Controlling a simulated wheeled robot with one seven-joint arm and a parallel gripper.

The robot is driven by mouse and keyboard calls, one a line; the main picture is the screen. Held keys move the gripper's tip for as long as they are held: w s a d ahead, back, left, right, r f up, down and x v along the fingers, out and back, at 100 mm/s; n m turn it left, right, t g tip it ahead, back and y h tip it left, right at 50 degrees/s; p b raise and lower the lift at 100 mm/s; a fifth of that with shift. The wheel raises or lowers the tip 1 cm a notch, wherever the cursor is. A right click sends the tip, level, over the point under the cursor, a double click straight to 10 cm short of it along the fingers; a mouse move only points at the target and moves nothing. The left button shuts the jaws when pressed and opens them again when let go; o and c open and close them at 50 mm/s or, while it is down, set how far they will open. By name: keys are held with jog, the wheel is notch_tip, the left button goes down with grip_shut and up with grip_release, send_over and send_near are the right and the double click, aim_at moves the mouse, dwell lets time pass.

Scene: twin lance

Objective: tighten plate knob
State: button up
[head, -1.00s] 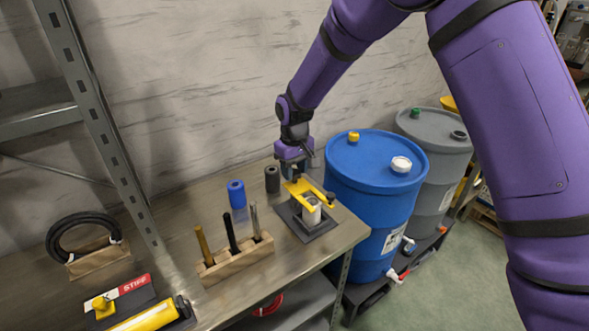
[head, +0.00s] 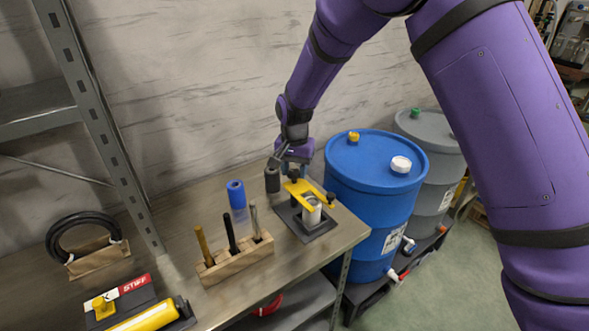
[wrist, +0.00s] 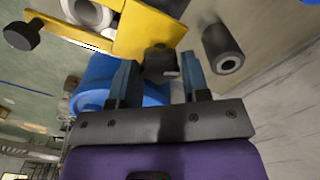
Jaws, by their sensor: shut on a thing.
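The yellow plate (head: 308,190) lies across a grey metal cylinder (head: 312,212) on a dark square base (head: 318,233) at the bench's right end. It also shows in the wrist view (wrist: 145,32). My gripper (head: 293,174) is over the plate's far left end, pointing down. In the wrist view, my gripper's two blue-grey fingers (wrist: 160,70) stand either side of a black knob (wrist: 159,60) at that end and are shut on it. A second black knob (head: 331,198) is at the plate's other end, apart from my gripper. The knob's threads are hidden.
A black cylinder (head: 272,180) stands close left of my gripper and a blue one (head: 236,194) farther left. A wooden block (head: 238,262) holds several upright tools. A blue drum (head: 375,185) and a grey drum (head: 440,170) stand right of the bench.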

aim_at(295, 172)
jog(key=m, duration=0.4)
jog(key=shift+m, duration=0.4)
jog(key=shift+w, duration=0.1)
jog(key=o, duration=0.9)
jog(key=shift+r, duration=0.1)
notch_tip(295, 172, up, 11)
jog(key=shift+f, duration=0.15)
jog(key=shift+d, duration=0.1)
